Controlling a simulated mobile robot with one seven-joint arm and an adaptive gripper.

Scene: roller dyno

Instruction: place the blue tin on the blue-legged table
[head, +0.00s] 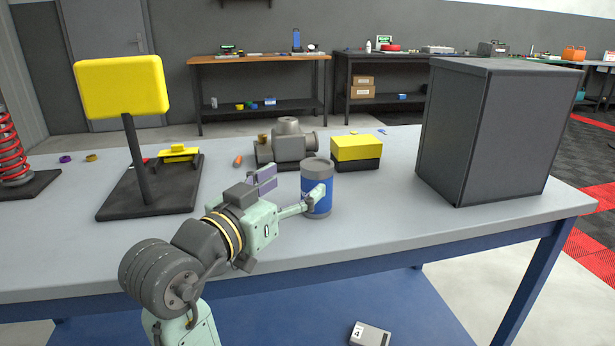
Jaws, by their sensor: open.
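The blue tin (317,206), with a grey lid and grey base, stands upright near the front edge of the blue-legged table (375,222), which has a grey top. My gripper (298,183) is open at the tin's left. One pale green finger reaches across the tin's near side and hides part of it. The other finger, with a purple-grey pad, is to the left and apart from the tin. I cannot tell whether the near finger touches the tin.
A large dark box (490,130) stands to the right. Behind the tin are a yellow-and-black box (356,150) and a grey machine part (288,145). A yellow panel on a post (122,88) stands left. The tabletop between tin and dark box is clear.

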